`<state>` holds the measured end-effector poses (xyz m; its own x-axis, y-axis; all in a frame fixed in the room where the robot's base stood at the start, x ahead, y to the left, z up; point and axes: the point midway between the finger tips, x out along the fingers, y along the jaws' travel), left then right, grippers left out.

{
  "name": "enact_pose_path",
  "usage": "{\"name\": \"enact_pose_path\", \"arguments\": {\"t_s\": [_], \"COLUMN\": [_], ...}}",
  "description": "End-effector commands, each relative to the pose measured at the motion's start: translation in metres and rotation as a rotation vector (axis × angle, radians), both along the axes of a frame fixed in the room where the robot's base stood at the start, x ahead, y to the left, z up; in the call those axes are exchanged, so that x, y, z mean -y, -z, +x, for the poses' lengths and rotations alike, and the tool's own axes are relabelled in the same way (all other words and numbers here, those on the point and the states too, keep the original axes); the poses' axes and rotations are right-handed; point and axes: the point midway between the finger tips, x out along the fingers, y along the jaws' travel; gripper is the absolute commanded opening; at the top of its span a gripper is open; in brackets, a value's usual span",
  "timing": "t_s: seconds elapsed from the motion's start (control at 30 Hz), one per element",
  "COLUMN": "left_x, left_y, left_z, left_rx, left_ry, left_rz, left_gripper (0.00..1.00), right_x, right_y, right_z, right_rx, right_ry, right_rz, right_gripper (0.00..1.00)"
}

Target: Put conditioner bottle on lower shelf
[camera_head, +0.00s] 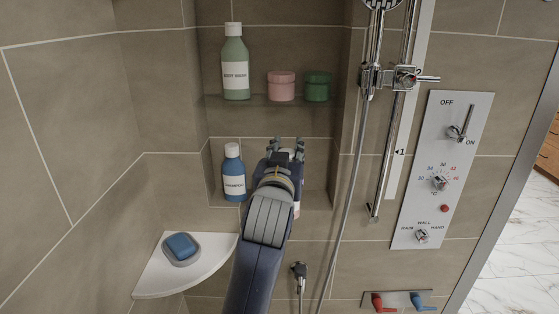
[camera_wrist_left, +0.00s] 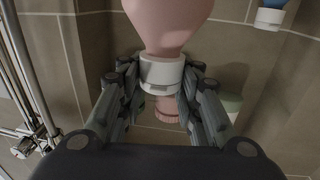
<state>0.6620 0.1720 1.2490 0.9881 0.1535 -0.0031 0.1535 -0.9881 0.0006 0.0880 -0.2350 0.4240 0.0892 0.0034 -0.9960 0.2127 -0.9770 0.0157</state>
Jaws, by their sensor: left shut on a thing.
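My left gripper (camera_head: 285,150) reaches into the lower part of the wall niche. In the left wrist view, the gripper (camera_wrist_left: 160,80) is shut on the white cap of a pink bottle (camera_wrist_left: 166,28), apparently the conditioner bottle. That view is upside down, so the bottle hangs upright below the fingers. In the head view my arm hides nearly all of it; a pale sliver (camera_head: 297,210) shows beside my wrist. The lower shelf (camera_head: 318,200) is the niche floor. I cannot tell whether the bottle touches it. My right gripper is not in view.
A blue shampoo bottle (camera_head: 233,174) stands left of my gripper on the lower shelf. The upper shelf (camera_head: 258,101) holds a green body wash bottle (camera_head: 236,66), a pink jar (camera_head: 281,86) and a green jar (camera_head: 317,86). A shower hose (camera_head: 347,205) hangs to the right.

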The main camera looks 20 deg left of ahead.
Motion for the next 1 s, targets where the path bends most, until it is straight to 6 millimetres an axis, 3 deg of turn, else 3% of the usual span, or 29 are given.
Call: {"name": "enact_pose_path", "arguments": {"t_s": [0.6,0.8,1.0], "left_x": [-0.035,-0.041,-0.043], "left_y": [0.005,0.008,0.016], "left_z": [0.108,0.129,0.135], "left_rx": [0.005,0.006,0.003], "left_ry": [-0.001,0.000,0.000], "left_rz": [0.002,0.000,-0.001], "left_gripper": [0.00,0.00,0.00], "right_x": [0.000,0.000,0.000], "right_y": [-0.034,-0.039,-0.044], "right_z": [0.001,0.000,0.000], "right_rx": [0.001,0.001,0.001], "right_ry": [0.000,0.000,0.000], "right_rz": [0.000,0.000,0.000], "right_gripper": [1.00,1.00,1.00]}}
